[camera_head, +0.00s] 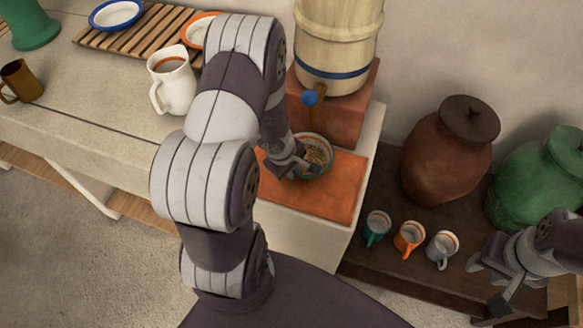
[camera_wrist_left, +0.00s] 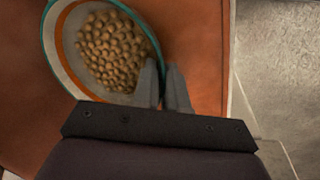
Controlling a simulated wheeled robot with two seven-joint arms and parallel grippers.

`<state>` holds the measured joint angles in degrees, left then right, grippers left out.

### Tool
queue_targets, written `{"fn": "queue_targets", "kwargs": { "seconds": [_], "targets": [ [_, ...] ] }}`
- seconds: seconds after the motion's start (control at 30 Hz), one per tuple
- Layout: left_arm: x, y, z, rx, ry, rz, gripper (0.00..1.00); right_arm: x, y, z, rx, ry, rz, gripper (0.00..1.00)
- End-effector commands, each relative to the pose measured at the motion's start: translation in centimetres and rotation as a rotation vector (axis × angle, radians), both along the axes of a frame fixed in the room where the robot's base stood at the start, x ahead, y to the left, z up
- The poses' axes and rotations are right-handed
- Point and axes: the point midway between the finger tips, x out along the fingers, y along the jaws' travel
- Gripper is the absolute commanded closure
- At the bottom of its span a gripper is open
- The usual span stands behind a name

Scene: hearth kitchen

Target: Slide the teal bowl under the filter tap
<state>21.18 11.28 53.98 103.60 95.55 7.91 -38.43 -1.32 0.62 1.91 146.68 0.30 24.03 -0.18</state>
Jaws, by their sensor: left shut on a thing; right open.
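The teal bowl (camera_head: 322,166) stands upright on an orange mat (camera_head: 330,198), in front of and below the filter tap (camera_head: 311,96) with its blue knob. In the left wrist view the bowl (camera_wrist_left: 66,60) shows a teal rim, an orange band inside and many round tan pieces in it. My left gripper (camera_head: 297,163) is shut on the bowl's near rim; in the left wrist view its fingers (camera_wrist_left: 165,85) meet the rim at the bowl's right side. My right gripper (camera_head: 502,278) is open and empty at the lower right.
A pale water filter (camera_head: 336,40) stands on a red-brown block (camera_head: 352,110). A white mug (camera_head: 172,82) stands on the counter to the left. Three small cups, teal (camera_head: 377,227), orange (camera_head: 409,238) and grey (camera_head: 442,247), stand on the lower dark bench before a brown jar (camera_head: 447,160).

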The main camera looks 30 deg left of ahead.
Motion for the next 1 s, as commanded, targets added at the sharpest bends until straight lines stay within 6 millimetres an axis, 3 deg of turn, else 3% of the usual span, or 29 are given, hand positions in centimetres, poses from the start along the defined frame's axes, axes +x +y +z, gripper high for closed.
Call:
{"fn": "queue_targets", "kwargs": {
  "seconds": [0.27, 0.3, 0.37, 0.4, 0.73, 1.0],
  "targets": [
    [-0.2, 0.0, -0.2, 0.000, 0.007, 0.001, 1.00, 0.0, 0.0, 0.0, 0.000, 0.000, 0.000, 0.57],
    [-0.2, 0.0, -0.2, 0.000, 0.007, 0.001, 0.82, 0.0, 0.0, 0.0, 0.000, 0.000, 0.000, 0.57],
    [-0.2, 0.0, -0.2, 0.000, 0.006, 0.001, 0.62, 0.0, 0.0, 0.0, 0.000, 0.000, 0.000, 0.57],
    [-0.1, 0.0, -0.2, 0.001, 0.005, 0.001, 0.59, 0.0, 0.0, 0.0, 0.000, 0.000, 0.000, 0.57],
    [-0.1, 0.1, 0.6, 0.001, 0.001, 0.002, 0.59, 0.0, 0.0, 0.4, 0.000, 0.000, 0.000, 0.57],
    [-1.3, 0.4, 6.3, 0.001, 0.000, 0.002, 0.59, 0.0, 0.0, 3.4, 0.000, 0.000, 0.000, 0.57]
  ]
}}
